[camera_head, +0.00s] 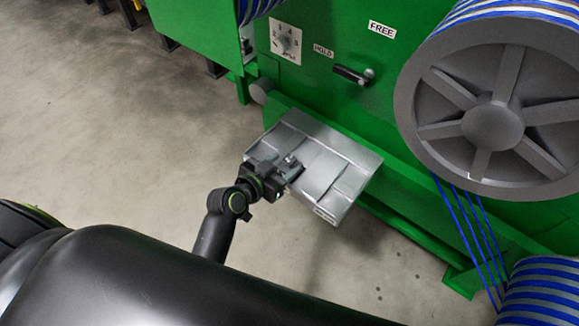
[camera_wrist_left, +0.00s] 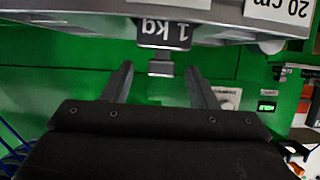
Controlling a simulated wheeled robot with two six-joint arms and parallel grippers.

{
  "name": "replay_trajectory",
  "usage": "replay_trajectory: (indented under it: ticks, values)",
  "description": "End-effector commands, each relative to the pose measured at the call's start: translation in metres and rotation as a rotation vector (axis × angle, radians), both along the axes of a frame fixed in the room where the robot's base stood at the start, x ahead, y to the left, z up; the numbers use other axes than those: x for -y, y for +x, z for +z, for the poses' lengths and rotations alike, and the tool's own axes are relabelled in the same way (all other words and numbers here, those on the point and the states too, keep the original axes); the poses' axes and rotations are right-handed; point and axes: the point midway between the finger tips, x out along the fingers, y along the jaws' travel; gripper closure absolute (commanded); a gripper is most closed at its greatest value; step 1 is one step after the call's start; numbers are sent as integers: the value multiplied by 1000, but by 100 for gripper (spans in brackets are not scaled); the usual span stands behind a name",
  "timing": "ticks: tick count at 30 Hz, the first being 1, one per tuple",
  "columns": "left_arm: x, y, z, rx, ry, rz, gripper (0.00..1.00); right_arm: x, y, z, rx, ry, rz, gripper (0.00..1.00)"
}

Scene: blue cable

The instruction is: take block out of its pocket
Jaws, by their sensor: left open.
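A grey metal tray (camera_head: 345,155) with raised sections projects from the green machine in the head view. My left gripper (camera_head: 288,172) is at its near left edge. In the left wrist view the picture appears upside down. A dark block (camera_wrist_left: 165,32) marked "1 kg" sits in a recess of the grey tray (camera_wrist_left: 90,12). A small grey tab (camera_wrist_left: 160,69) projects from the block, between the tips of my open left gripper (camera_wrist_left: 158,75). There are visible gaps between the tab and both fingers. The pocket's inside is hidden. My right gripper is not in view.
The green machine (camera_head: 330,95) stands behind the tray, with a lever (camera_head: 353,75), a dial plate (camera_head: 286,41) and "HOLD" and "FREE" labels. A large grey reel (camera_head: 490,125) is at right, with blue cable (camera_head: 470,235) running below it. The floor at left is clear.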

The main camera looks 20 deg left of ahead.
Motion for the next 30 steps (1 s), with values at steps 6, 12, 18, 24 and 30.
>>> replay_trajectory:
  ticks: [6,12,18,24,30]
  values:
    - [6,17,-6,1,1,0,47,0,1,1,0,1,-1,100]
    - [14,42,-16,1,-1,0,47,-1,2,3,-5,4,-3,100]
    - [16,49,-19,0,-1,1,47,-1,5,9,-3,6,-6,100]
    - [16,48,-19,0,-1,1,54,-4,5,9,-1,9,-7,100]
    - [16,48,-19,0,-1,1,80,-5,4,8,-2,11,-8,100]
